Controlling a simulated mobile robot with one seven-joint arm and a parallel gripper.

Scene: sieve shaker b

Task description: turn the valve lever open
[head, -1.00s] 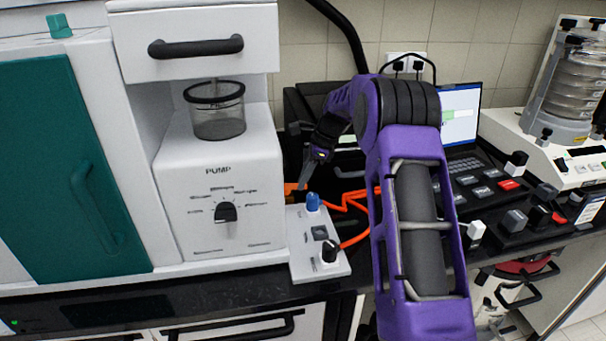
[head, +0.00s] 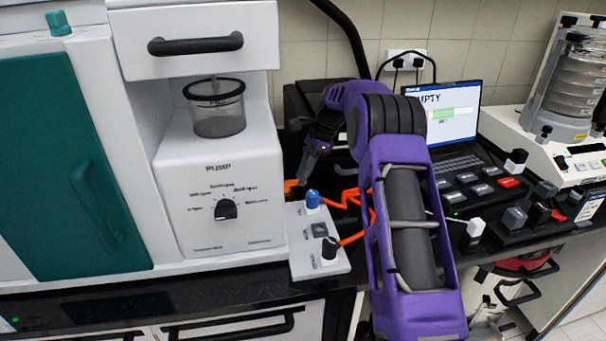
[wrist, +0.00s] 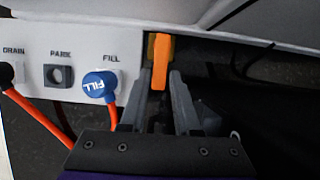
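The valve lever is a slim orange handle (wrist: 160,62) in the wrist view, beside the white port panel and below the edge of the white housing. In the head view a small orange piece (head: 291,187) shows at the pump's lower right, partly hidden. My gripper (wrist: 160,78) is open, with its two dark fingers apart. The lever's near end reaches between the fingertips, with the fingers to its left and right; I cannot tell if either touches it. In the head view my gripper (head: 306,176) points down, just above the orange piece.
The white panel (head: 298,262) with a blue FILL plug (head: 312,200), a black DRAIN plug (head: 329,248) and orange hoses stands close by. The white pump (head: 262,170) is to the left. A laptop (head: 452,112) and a control box lie to the right.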

